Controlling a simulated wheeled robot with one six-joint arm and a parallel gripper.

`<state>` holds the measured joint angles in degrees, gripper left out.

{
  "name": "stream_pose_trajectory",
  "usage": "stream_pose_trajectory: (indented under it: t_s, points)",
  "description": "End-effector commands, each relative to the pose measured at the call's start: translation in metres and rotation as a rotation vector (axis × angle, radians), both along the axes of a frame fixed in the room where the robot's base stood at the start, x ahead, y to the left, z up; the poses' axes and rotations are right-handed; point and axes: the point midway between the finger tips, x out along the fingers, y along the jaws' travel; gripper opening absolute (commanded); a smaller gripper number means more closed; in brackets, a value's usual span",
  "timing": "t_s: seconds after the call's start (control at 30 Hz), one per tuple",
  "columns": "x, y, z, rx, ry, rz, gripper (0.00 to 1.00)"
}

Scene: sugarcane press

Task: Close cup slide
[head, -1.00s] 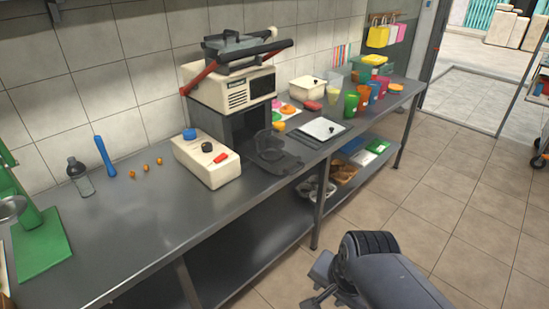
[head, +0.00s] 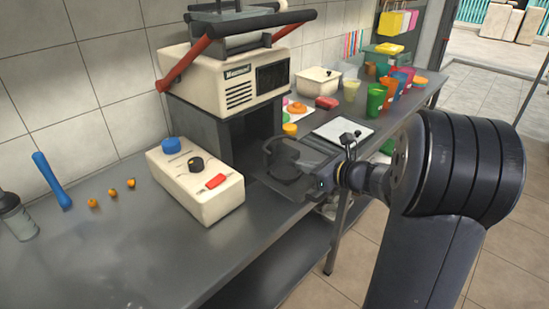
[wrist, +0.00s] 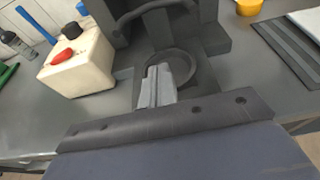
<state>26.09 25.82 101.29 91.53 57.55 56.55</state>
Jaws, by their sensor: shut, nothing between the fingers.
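The cup slide (head: 278,180) is a dark grey tray with a round ring and a raised curved handle. It sticks out toward the front from the opening under the cream press (head: 237,80). In the wrist view the ring of the slide (wrist: 190,62) lies just beyond my fingers. My gripper (head: 322,185) is at the front right edge of the slide in the head view. In the wrist view my gripper (wrist: 158,70) is shut and empty, its fingers pointing at the slide. I cannot tell whether the fingertips touch it.
A cream control box (head: 197,182) with a red switch and knobs stands left of the slide. A white board (head: 342,131) lies to the right, with coloured cups (head: 376,98) farther back. Small orange fruits (head: 112,192) and a blue stick (head: 52,180) lie on the left counter.

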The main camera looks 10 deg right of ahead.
Motion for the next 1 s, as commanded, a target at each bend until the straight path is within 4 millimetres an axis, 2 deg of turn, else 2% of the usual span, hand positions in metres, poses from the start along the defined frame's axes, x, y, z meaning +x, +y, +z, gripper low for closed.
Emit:
stream_pose_trajectory:
  t_s: [0.13,0.6,0.8,1.0]
  points:
    - [0.011,0.004,-0.004,0.013,-0.002,-0.007,0.0]
    - [0.07,0.048,-0.027,0.008,-0.002,-0.006,0.0]
    - [0.078,0.054,-0.029,0.007,-0.002,-0.007,0.0]
    - [0.078,0.054,-0.029,0.008,-0.002,-0.007,0.0]
